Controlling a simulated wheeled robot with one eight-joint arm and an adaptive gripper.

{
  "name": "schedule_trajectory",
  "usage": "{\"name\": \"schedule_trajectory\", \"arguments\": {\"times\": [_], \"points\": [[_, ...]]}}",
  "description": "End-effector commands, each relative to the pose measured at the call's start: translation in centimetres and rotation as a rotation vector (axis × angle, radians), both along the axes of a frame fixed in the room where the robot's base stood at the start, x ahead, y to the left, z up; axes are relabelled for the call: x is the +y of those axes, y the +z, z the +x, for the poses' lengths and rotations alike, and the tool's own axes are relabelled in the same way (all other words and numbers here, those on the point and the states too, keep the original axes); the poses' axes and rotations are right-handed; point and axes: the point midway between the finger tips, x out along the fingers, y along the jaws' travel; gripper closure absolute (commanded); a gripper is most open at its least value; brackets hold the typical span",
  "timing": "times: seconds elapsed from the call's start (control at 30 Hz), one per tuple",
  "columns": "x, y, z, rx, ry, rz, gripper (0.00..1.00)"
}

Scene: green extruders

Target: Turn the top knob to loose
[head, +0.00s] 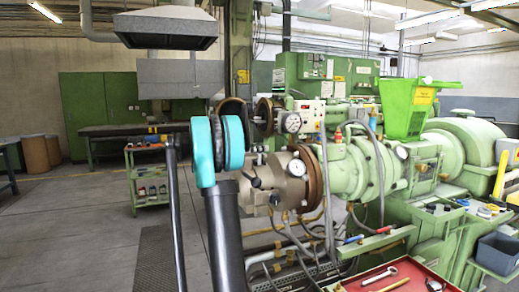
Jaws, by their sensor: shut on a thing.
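A green extruder has a round metal die head (292,178) with a brown flange (313,180) behind it. Small dark knobs or handles stick out of the head's left side, an upper one (255,182) and a lower one (275,200). I cannot tell for sure which is the top knob, or how far it is turned. My arm rises in front of the head's left side, with teal joints and dark links. My gripper cannot be made out; the arm seems to hide it, so its contact with a knob is not visible.
A red tray (430,288) with tools lies at the lower right, near a grey bin (498,252). A green hopper (405,108) stands above the machine. A green cart (150,185) stands at the left. The floor (75,235) at the left is clear.

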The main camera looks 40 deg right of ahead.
Motion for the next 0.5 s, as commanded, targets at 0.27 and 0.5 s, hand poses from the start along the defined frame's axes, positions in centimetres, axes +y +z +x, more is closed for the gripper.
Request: {"name": "schedule_trajectory", "arguments": {"times": [0.27,0.5], "points": [[0.04,0.03,-0.19,0.0,0.109,0.0,0.91],[0.02,0.0,-0.3,0.0,0.307,0.0,0.91]]}}
